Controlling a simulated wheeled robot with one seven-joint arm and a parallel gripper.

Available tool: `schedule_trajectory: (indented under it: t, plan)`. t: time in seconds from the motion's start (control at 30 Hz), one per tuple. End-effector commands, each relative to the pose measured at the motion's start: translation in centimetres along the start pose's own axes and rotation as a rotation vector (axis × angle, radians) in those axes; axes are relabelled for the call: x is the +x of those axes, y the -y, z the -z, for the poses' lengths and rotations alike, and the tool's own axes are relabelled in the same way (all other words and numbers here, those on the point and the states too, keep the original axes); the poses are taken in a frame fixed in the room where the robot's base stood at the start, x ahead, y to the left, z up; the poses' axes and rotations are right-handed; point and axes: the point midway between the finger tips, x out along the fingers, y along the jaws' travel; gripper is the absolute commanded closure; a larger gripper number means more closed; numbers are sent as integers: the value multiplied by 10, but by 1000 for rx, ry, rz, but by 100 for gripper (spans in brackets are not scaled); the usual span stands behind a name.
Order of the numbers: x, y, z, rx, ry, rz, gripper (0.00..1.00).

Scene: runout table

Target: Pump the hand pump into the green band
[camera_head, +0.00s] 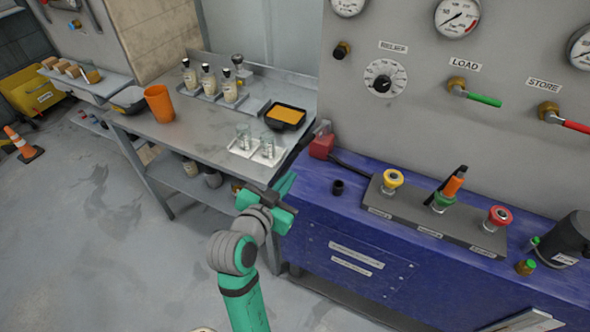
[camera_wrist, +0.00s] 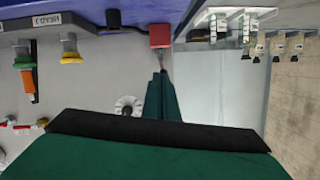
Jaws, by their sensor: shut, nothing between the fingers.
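The red block (camera_head: 321,146) with a dark lever bar (camera_head: 351,168) sits at the left end of the blue bench's top and looks like the hand pump. The red block (camera_wrist: 160,36) also shows in the wrist view, just beyond my fingertips. My gripper (camera_head: 287,184) is shut and empty, in front of the bench's left end, apart from the lever as far as I can tell. In the wrist view my gripper's fingers (camera_wrist: 162,80) are together. Gauges (camera_head: 457,17) on the grey panel have dark needles and some red marking; I cannot make out a green band.
The blue bench (camera_head: 345,225) carries a box with yellow, green and red knobs (camera_head: 440,212). Green LOAD (camera_head: 484,99) and red STORE (camera_head: 575,125) valve handles are on the panel. A grey table (camera_head: 195,130) at left holds bottles, trays and an orange cup (camera_head: 159,103).

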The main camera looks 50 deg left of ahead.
Motion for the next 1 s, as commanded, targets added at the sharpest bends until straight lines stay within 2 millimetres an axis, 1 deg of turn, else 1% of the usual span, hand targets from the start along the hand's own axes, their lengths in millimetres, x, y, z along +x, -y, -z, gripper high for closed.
schedule_trajectory:
  t: [0.03,0.1,0.27,1.0]
  plan:
    - [-7,0,-2,-1,1,2,100]
    - [-14,0,-3,0,0,0,100]
    - [-24,0,-4,0,-2,2,100]
    - [-24,-1,-3,1,-3,0,100]
